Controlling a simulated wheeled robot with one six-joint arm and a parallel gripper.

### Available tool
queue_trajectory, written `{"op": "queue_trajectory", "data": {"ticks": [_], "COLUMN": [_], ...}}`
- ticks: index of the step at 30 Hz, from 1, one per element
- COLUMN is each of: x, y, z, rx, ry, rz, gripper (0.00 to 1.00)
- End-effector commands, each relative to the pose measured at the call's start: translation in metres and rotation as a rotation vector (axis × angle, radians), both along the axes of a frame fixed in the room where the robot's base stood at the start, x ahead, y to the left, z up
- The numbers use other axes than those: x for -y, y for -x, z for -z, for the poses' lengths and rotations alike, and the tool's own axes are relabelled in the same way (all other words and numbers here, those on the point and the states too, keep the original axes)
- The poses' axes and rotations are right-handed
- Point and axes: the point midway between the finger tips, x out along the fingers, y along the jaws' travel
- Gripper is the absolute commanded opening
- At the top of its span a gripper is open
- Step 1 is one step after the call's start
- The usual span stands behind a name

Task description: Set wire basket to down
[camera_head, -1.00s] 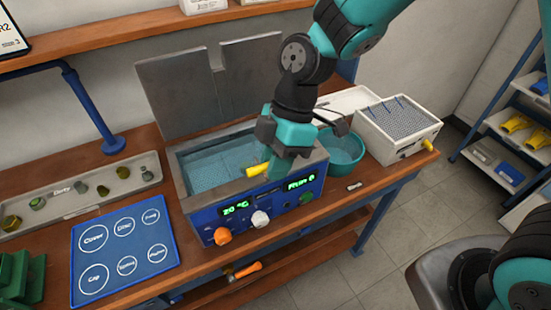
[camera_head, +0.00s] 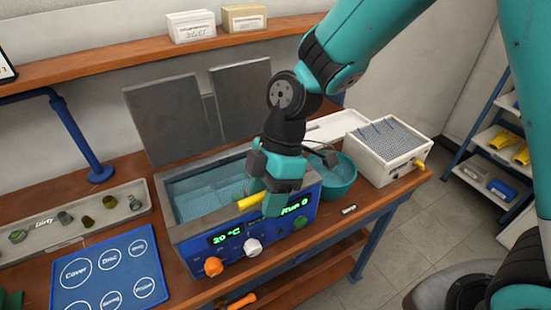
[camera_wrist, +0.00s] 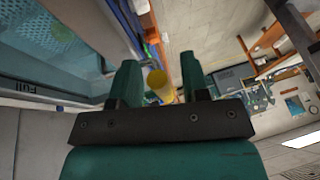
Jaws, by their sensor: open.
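The wire basket (camera_head: 205,188) sits in the water-filled tank of the blue bath (camera_head: 180,236), its mesh partly seen under the surface. It also shows in the wrist view (camera_wrist: 55,30). Its yellow handle (camera_head: 247,201) sticks out over the front rim, above the control panel. My gripper (camera_head: 270,192) is at the handle's outer end, in front of the tank. In the wrist view the handle (camera_wrist: 158,84) stands between my two spread teal fingers (camera_wrist: 158,78). I cannot tell whether a finger touches it. My gripper hides part of the handle and rim.
A grey lid (camera_head: 180,118) stands raised behind the tank. A teal bowl (camera_head: 335,180) and a white box with pins (camera_head: 390,153) stand to the right. A blue labelled mat (camera_head: 105,278) and a tray of parts (camera_head: 70,228) lie left.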

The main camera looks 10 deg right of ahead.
Motion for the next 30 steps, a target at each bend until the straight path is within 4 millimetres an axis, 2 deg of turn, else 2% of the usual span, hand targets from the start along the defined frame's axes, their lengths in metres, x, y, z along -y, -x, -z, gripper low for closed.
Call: {"op": "queue_trajectory", "data": {"ticks": [4,8,21,25,30], "x": [0.003,0.011,0.046,0.051,0.055], "y": [-0.004,-0.011,-0.041,-0.046,-0.049], "z": [-0.009,-0.030,-0.128,-0.147,-0.156], "rx": [0.003,0.008,0.004,0.002,0.000], "ry": [-0.002,-0.003,0.000,0.000,0.002], "rz": [0.003,0.003,0.002,0.002,0.002], "gripper": [0.42,0.42,0.42,0.42,0.42]}}
